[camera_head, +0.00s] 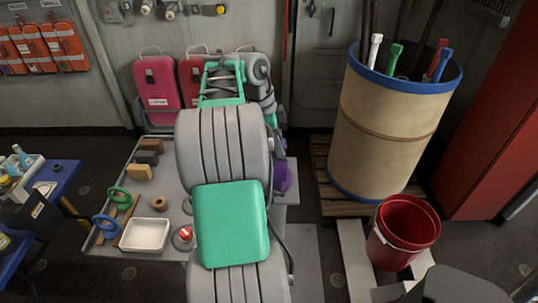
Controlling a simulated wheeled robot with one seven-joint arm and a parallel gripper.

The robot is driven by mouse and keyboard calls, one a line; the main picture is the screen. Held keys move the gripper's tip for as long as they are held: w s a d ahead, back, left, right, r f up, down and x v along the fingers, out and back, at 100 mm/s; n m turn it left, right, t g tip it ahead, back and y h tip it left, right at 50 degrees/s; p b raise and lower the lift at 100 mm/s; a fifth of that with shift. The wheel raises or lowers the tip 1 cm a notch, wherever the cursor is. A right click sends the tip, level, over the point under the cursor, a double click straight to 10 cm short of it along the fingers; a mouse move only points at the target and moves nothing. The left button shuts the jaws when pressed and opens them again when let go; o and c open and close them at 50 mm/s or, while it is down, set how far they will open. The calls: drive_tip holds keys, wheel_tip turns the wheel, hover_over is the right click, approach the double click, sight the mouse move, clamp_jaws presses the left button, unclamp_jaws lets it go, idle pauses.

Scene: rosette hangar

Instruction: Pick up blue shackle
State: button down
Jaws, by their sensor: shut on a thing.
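A blue ring-shaped thing (105,226), which looks like the blue shackle, lies at the left front of the grey table (172,190). A green one (118,198) of similar shape lies just behind it, and a wooden strip (127,217) runs beside them. My own arm rises through the middle of the picture and covers the right part of the table. My gripper is hidden behind the arm links, so what its jaws hold does not show.
On the table are a white tray (145,235), a tape roll (160,203), a red-topped item (184,237) and several blocks (139,172). A purple thing (282,176) shows right of my arm. A large drum (385,130) and red bucket (402,233) stand at right.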

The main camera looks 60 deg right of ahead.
drive_tip(key=shift+r+p, duration=3.75)
drive_tip(key=shift+r, duration=0.6)
drive_tip(key=shift+f, duration=0.15)
